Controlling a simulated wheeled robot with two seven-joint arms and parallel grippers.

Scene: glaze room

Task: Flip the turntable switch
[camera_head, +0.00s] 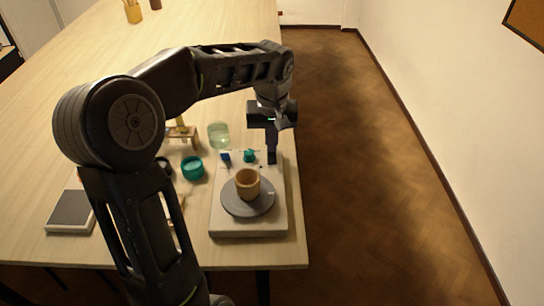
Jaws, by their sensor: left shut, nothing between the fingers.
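The turntable base (248,230) is a pale box near the table's right edge. Its grey round plate (233,208) carries a tan cup (248,182) standing upright. Along the back of the base are a small blue piece (225,158) and a teal knob (249,156); I cannot tell for sure which is the switch. My left gripper (272,160) is shut and empty, pointing down at the back right corner of the base, right of the teal knob. Whether its tips touch the base cannot be told. My right gripper is not in view.
A glass jar (219,134) stands behind the base, and a teal bowl (193,168) to its left. A grey-topped slab (71,209) lies at the left. The far table is mostly clear; brown floor lies right.

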